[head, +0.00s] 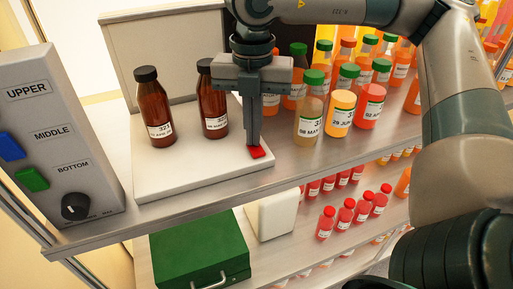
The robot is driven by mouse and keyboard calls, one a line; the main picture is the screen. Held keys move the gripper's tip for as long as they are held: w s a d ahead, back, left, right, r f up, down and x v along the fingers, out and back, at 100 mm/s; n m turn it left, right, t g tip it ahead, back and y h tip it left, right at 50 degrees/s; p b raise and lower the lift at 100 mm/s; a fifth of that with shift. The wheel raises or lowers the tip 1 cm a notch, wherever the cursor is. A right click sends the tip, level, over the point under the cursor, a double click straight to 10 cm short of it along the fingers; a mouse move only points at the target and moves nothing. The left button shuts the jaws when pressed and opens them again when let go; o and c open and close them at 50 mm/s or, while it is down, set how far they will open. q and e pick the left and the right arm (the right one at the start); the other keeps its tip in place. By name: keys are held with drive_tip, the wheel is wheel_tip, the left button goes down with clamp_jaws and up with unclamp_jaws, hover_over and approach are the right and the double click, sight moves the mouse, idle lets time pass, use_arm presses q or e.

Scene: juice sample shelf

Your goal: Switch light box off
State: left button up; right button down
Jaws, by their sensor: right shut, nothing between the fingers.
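The light box is a white base plate (185,178) with a pale upright panel (162,50) behind it, standing on the upper shelf. A small red switch (257,152) sits at the front right corner of its base. My right gripper (254,143) is shut and empty, pointing down, with its fingertips at the red switch; I cannot tell whether they touch it. Two brown bottles with black caps, a left one (154,106) and a right one (212,100), stand on the base. The right one is partly behind my gripper. My left gripper is not in view.
A grey control panel (62,130) with blue and green buttons and a black knob stands at the left. Several juice bottles, including a yellow one (340,112), stand close right of the gripper. Below are a green case (200,250) and small red bottles (326,222).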

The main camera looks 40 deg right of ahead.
idle(0.3)
wheel_tip(320, 180, up, 7)
drive_tip(key=p, duration=0.2)
idle(0.7)
drive_tip(key=shift+s+f, duration=0.1)
idle(0.5)
